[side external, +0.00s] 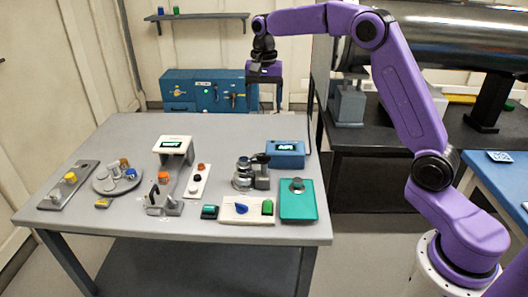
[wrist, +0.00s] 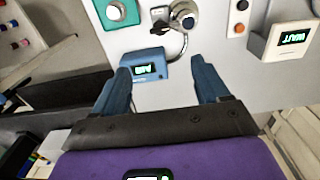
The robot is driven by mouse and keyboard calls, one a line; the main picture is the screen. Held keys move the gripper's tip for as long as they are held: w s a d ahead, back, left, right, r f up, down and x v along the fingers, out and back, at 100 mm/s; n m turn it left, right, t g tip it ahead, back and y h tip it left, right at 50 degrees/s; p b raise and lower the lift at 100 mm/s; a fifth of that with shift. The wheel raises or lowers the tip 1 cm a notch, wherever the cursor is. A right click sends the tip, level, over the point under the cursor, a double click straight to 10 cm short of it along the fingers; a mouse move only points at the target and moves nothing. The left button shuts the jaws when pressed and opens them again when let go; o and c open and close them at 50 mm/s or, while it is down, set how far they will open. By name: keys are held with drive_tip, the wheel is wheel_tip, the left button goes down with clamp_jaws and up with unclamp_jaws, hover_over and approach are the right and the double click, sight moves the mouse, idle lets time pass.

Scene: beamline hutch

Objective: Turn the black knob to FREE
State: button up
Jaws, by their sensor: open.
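In the wrist view a small black knob-like part (wrist: 188,22) shows at this fixture, near the top. I cannot tell for sure that it is the task's knob, and no FREE mark is readable. My gripper (side external: 266,108) is open and empty, raised beyond the table's back edge. In the wrist view its fingers (wrist: 160,65) are apart near the blue display box (wrist: 150,55).
The blue display box also shows at the table's back right (side external: 285,154). A white display stand (side external: 174,145), a white button strip (side external: 197,180), a round holder (side external: 117,180) and a cream panel (side external: 247,213) stand on the table. The back left tabletop is clear.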

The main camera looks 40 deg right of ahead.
sight(261, 159)
wheel_tip(261, 159, down, 17)
drive_tip(key=shift+f, duration=0.15)
idle(0.5)
drive_tip(key=c, duration=1.1)
